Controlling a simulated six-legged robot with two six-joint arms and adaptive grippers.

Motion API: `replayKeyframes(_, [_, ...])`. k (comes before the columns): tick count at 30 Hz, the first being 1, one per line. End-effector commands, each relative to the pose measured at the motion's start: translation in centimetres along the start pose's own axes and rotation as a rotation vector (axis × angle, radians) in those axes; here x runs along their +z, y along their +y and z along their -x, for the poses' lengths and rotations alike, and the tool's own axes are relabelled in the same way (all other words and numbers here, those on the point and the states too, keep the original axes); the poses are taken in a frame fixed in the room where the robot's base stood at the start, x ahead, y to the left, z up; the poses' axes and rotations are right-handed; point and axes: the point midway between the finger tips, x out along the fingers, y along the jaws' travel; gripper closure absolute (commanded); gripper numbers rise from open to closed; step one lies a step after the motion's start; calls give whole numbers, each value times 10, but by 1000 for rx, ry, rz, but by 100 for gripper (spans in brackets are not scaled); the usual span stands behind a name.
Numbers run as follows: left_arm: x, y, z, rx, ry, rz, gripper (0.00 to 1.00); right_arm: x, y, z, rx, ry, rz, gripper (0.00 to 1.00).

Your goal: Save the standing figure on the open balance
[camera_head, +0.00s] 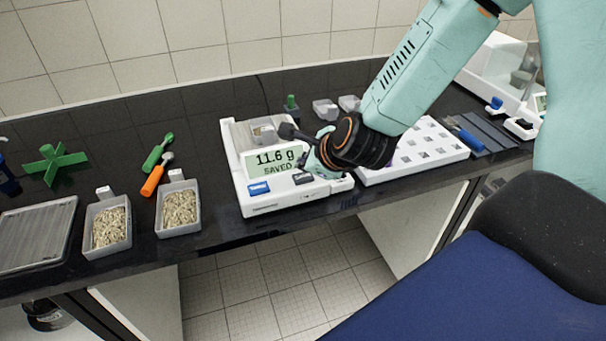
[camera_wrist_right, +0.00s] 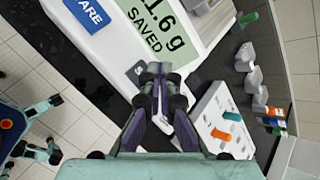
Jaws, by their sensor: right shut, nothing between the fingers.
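The open balance (camera_head: 258,207) is white and stands at the middle of the black bench. Its display (camera_head: 275,160) reads "11.6 g" with "SAVED" under it. A small grey dish (camera_head: 264,130) sits on its pan behind the display. A blue TARE button (camera_head: 258,188) and a dark grey button (camera_head: 303,179) are on the front panel. My right gripper (camera_head: 312,165) is shut and empty, at the dark button. In the right wrist view its fingertips (camera_wrist_right: 154,70) overlap that button (camera_wrist_right: 136,70), hiding most of its label; contact is unclear. My left gripper is out of view.
Two grey trays of grain (camera_head: 109,228) (camera_head: 180,211), an orange scoop (camera_head: 156,176), a green scoop (camera_head: 158,152) and a green cross-shaped stand (camera_head: 54,163) are at left. A white perforated rack (camera_head: 425,150) is close right of the balance.

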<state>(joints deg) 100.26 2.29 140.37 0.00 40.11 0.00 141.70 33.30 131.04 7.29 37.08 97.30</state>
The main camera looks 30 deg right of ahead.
Motion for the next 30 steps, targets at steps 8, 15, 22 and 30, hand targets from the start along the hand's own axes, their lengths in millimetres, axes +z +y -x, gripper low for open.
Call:
replayKeyframes(8, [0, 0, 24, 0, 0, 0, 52, 14, -15, 20, -1, -1, -1, 100])
replayKeyframes(15, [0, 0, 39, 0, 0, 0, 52, 24, -24, 32, 0, -1, -1, 100])
replayKeyframes(22, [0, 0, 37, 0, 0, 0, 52, 23, -23, 32, 0, 0, 0, 100])
replayKeyframes(30, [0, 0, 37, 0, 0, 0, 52, 23, -23, 32, 0, 0, 0, 100])
